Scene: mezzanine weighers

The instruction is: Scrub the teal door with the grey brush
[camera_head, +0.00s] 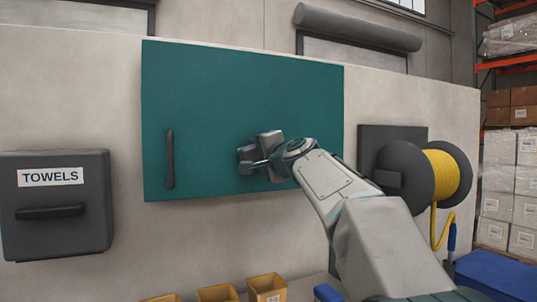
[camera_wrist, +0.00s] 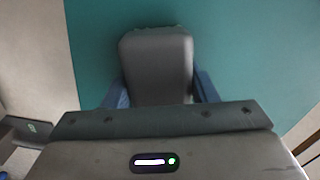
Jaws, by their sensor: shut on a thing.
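The teal door (camera_head: 215,90) is a flat panel on the pale wall with a dark upright handle (camera_head: 170,158) at its left. It looks closed. My gripper (camera_head: 260,163) is in front of the door's lower right part. It is shut on the grey brush (camera_head: 246,154). In the wrist view the brush (camera_wrist: 157,65) sits between the two blue fingers, with its far end towards the teal door (camera_wrist: 240,45). I cannot tell whether the brush touches the door.
A dark towel dispenser (camera_head: 58,225) marked TOWELS hangs to the left of the door. A hose reel with yellow hose (camera_head: 447,172) is mounted to the right. Several yellow bins (camera_head: 266,287) stand below. A grey roller (camera_head: 357,28) is above the wall.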

